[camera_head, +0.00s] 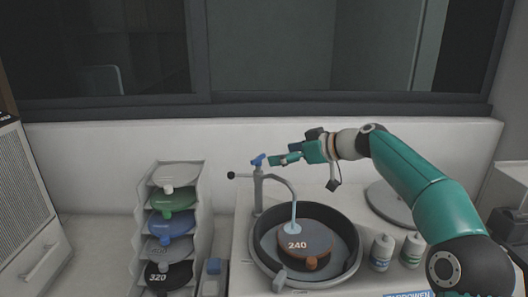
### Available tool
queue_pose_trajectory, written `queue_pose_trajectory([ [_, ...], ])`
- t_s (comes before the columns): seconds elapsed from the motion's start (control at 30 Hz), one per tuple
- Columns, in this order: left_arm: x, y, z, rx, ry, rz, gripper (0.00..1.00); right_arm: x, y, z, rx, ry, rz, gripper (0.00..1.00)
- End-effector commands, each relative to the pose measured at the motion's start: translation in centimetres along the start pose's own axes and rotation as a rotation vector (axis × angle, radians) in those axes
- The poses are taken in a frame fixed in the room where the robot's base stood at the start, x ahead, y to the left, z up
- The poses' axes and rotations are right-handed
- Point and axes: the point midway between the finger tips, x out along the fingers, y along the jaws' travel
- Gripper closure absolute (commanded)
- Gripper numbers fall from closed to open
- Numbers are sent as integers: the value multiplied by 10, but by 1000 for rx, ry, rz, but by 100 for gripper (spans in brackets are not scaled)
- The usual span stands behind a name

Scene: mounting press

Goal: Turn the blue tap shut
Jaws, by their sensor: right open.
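The blue tap (258,160) sits on top of a grey upright pipe at the back left of the round basin. A curved spout runs from the pipe down to the basin, and a pale stream (294,215) shows below its end. My right gripper (276,160) is open, with its fingertips close to the right side of the blue tap. I cannot tell whether they touch it. My left gripper is not in view.
The dark basin (258,262) holds a disc marked 240. A rack (203,190) of coloured discs stands to the left. Two small bottles (382,250) and a round grey lid (385,205) are to the right. A black-knobbed lever (231,175) juts left from the pipe.

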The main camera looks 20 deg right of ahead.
Motion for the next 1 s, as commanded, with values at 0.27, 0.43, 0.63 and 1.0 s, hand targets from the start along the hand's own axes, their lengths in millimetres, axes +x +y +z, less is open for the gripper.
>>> queue_pose_trajectory([
  [0.27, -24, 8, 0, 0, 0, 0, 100, 50, 0, -3, 0, -1, -2, 12],
  [0.43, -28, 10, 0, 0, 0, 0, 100, 64, 0, -2, -1, 0, -1, 12],
  [0.63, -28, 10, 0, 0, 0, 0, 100, 68, 0, 0, -1, 0, 0, 12],
  [1.0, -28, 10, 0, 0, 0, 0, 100, 68, 0, 0, -1, 0, 0, 49],
])
